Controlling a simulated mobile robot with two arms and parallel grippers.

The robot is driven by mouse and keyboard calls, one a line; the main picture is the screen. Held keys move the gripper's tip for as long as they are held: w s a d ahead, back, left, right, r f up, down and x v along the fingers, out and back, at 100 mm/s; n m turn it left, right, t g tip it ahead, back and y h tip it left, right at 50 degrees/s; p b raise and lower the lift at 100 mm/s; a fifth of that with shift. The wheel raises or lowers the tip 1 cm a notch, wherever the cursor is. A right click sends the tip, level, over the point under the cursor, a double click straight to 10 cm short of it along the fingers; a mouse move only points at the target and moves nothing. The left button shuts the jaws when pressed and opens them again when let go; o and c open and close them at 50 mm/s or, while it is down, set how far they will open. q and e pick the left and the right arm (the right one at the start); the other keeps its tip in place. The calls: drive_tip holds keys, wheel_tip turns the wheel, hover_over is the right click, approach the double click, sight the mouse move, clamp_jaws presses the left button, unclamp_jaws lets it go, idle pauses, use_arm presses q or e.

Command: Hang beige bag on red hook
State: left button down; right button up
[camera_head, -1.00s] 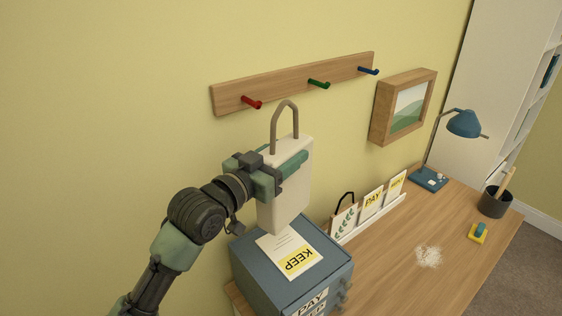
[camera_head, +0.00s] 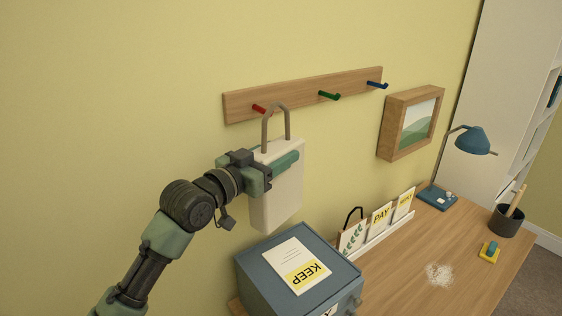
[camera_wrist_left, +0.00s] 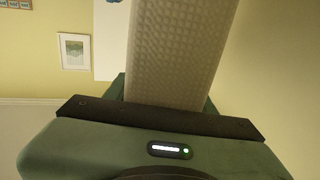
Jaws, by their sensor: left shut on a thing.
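The beige bag (camera_head: 277,192) hangs upright in my left gripper (camera_head: 272,171), which is shut on its body. The bag's grey-brown loop handle (camera_head: 288,121) stands up above it. The red hook (camera_head: 259,108) is on the wooden rail (camera_head: 299,96) on the wall. The handle overlaps the red hook's outer end in the head view, and I cannot tell whether the hook is inside the loop or behind it. In the left wrist view the bag's textured side (camera_wrist_left: 180,50) fills the upper middle. My right gripper is not in view.
A green hook (camera_head: 329,96) and a blue hook (camera_head: 377,85) share the rail. A framed picture (camera_head: 412,124) hangs to the right. Below the bag stands a blue drawer box (camera_head: 300,278) with a KEEP sheet. A desk (camera_head: 400,262) holds a card rack and a lamp (camera_head: 470,140).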

use_arm(q)
drive_tip(key=shift+w+a+f+b, duration=0.1)
drive_tip(key=shift+w+a+b, duration=0.4)
drive_tip(key=shift+w, duration=0.2)
drive_tip(key=shift+w+a+f+b, duration=0.2)
drive_tip(key=shift+w+a+b, duration=0.2)
drive_tip(key=shift+w+b, duration=0.15)
drive_tip(key=shift+w+a+f+b, duration=0.15)
drive_tip(key=shift+w+a+b, duration=0.25)
drive_tip(key=shift+w, duration=0.25)
drive_tip(key=shift+c, duration=2.2)
unclamp_jaws()
drive_tip(key=shift+f, duration=0.15)
